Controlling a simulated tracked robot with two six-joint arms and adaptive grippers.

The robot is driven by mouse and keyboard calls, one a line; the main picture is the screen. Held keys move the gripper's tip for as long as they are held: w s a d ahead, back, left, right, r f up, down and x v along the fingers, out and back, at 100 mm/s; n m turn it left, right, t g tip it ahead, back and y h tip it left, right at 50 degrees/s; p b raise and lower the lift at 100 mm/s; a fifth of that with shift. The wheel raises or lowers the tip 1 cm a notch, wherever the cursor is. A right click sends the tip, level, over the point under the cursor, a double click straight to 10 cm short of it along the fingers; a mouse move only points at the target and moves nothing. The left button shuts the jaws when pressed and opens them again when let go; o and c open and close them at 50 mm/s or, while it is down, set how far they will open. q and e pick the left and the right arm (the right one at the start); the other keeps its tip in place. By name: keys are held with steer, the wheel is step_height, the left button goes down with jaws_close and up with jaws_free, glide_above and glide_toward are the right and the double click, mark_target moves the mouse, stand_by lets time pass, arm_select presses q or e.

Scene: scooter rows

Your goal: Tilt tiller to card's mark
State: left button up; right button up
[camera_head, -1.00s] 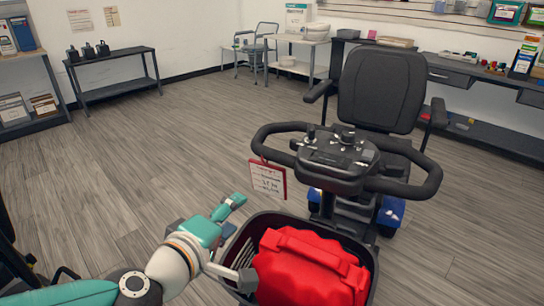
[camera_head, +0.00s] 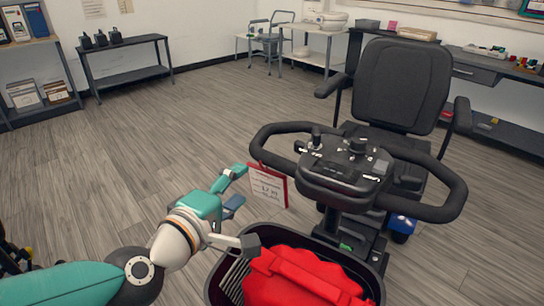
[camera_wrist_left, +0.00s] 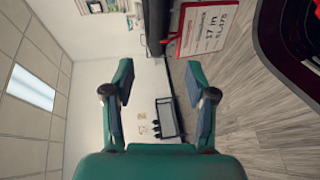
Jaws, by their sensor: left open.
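The tiller (camera_head: 345,172) of a mobility scooter, with black loop handlebars and a dark control panel, stands in front of the black seat. A card (camera_head: 267,186) with a red edge hangs from the left handlebar loop. My left gripper (camera_head: 236,190) is open and empty, just left of the card and below the left loop. In the left wrist view its two teal fingers (camera_wrist_left: 160,92) are spread with nothing between them. My right gripper is not in view.
The seat (camera_head: 398,85) stands behind the tiller. Open floor lies left; shelves line the walls.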

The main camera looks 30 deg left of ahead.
mark_target(265, 163)
arm_select(q)
steer(key=w+p, duration=0.1)
steer(key=w, duration=0.3)
steer(key=w+f+p, duration=0.1)
steer(key=w, duration=0.3)
steer(key=w+f+p, duration=0.1)
steer(key=w, duration=0.4)
steer(key=shift+w+a+f, duration=0.1)
steer(key=shift+a+f, duration=0.05)
steer(key=shift+a, duration=0.2)
steer(key=shift+c, duration=0.2)
jaws_close()
